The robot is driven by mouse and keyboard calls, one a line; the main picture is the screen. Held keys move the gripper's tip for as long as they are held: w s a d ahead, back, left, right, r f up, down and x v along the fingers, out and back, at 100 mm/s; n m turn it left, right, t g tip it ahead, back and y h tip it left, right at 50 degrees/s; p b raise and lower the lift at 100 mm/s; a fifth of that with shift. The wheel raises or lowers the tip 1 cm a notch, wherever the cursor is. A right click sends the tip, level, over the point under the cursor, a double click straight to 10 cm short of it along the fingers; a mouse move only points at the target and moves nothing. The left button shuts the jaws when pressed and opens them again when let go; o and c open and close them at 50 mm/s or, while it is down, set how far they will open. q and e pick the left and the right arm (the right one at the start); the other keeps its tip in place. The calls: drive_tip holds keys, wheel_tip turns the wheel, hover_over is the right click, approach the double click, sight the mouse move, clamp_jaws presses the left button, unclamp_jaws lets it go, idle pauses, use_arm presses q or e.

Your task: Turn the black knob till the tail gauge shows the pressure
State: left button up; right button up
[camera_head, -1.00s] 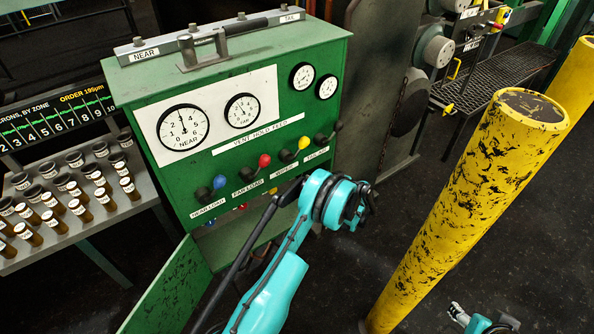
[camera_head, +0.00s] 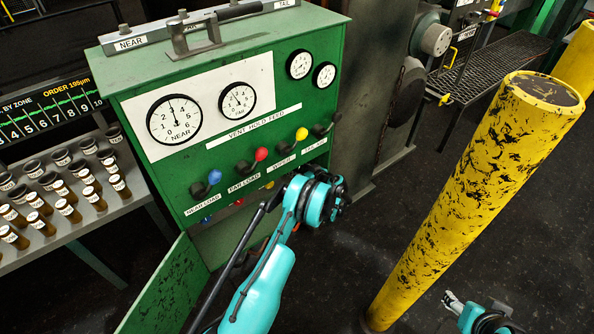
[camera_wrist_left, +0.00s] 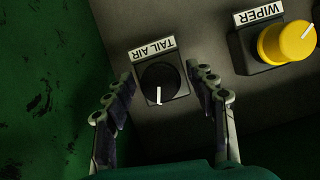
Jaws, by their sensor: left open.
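The black knob (camera_wrist_left: 160,84) labelled TAIL AIR has a white pointer line towards the bottom of the left wrist view. My left gripper (camera_wrist_left: 160,73) is open, with one finger on each side of the knob and visible gaps to it. In the head view my left arm (camera_head: 318,200) reaches to the green cabinet's lower front, and its fingers and the knob are hidden there. Two small gauges (camera_head: 299,64) (camera_head: 324,75) sit at the panel's upper right; their labels and readings are too small to read. My right gripper (camera_head: 454,302) is at the lower right, away from the cabinet.
A yellow WIPER knob (camera_wrist_left: 287,42) is beside the black one. Above stand levers with blue (camera_head: 214,177), red (camera_head: 261,154), yellow (camera_head: 301,134) and black (camera_head: 327,127) ends. A yellow post (camera_head: 470,200) stands right. An open green door (camera_head: 165,290) is at lower left.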

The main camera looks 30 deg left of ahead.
use_arm(q)
drive_tip(key=c, duration=1.2)
drive_tip(key=shift+o, duration=0.2)
drive_tip(key=shift+m+g, duration=0.3)
drive_tip(key=shift+m, duration=0.1)
drive_tip(key=o, duration=1.2)
drive_tip(key=shift+c, duration=0.2)
drive_tip(key=v, duration=1.2)
drive_tip(key=shift+s+d+f, duration=0.1)
drive_tip(key=shift+f, duration=0.05)
